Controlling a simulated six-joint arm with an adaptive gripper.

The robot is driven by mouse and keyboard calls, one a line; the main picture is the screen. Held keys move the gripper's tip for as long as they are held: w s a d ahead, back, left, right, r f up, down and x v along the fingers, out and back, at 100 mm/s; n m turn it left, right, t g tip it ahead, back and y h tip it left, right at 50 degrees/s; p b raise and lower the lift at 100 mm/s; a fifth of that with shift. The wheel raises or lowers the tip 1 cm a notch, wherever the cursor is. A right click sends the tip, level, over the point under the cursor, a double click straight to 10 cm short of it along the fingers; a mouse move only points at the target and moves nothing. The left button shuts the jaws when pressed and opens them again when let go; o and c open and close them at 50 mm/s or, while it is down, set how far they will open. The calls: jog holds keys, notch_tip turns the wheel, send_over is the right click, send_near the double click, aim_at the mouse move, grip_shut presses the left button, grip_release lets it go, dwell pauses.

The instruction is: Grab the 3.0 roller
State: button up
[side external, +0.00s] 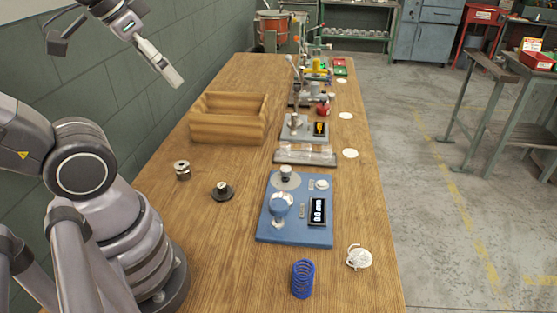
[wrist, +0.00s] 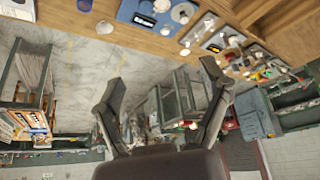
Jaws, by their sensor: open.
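Two small metal roller-like parts stand on the wooden table near my arm: a silver cylinder (side external: 182,171) and a darker flanged piece with a knob (side external: 222,191). I cannot read a size on either, so I cannot tell which is the 3.0 roller. A blue coiler base (side external: 295,222) to their right carries a metal spindle, a blue knob and a lit display. It also shows at the top of the wrist view (wrist: 138,14). My gripper (side external: 165,72) is high above the table's left side, away from the parts. In the wrist view its fingers (wrist: 163,75) are spread and empty.
A wooden tray (side external: 228,118) stands behind the two parts. A blue spring (side external: 302,279) and a white coiled bundle (side external: 358,257) are at the front. A clear-topped rack (side external: 305,155) and more devices line the table behind the coiler. Table around the two parts is clear.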

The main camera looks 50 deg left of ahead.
jog(key=w+a+f+m+g+y, duration=0.3)
jog(key=w+a+f+g+y, duration=0.25)
jog(key=a+f+g, duration=0.2)
jog(key=m+g+y, duration=0.3)
jog(key=m+y, duration=0.3)
jog(key=m, duration=0.1)
send_near(185, 167)
jog(key=d+r, duration=0.3)
jog(key=r, duration=0.6)
jog(key=f+m, duration=0.1)
jog(key=f, duration=0.1)
jog(key=f+m+t+y, duration=0.1)
jog(key=f+m, duration=0.1)
jog(key=f, duration=0.1)
jog(key=s+a+f+m, duration=0.1)
jog(key=f, duration=0.2)
jog(key=shift+a+f+m, duration=0.1)
jog(key=shift+f+m, duration=0.05)
jog(key=shift+m, duration=0.15)
jog(key=shift+y, duration=0.25)
jog(key=x, duration=0.8)
jog(key=shift+w+f, duration=0.15)
jog(key=shift+f, duration=0.1)
jog(key=shift+w+f+x, duration=0.1)
jog(key=shift+f+x, duration=0.05)
jog(key=shift+x, duration=1.3)
jog(key=shift+w+f+x, duration=0.1)
jog(key=shift+f+x, duration=0.05)
jog(key=shift+x, duration=1.35)
jog(key=c, duration=1.3)
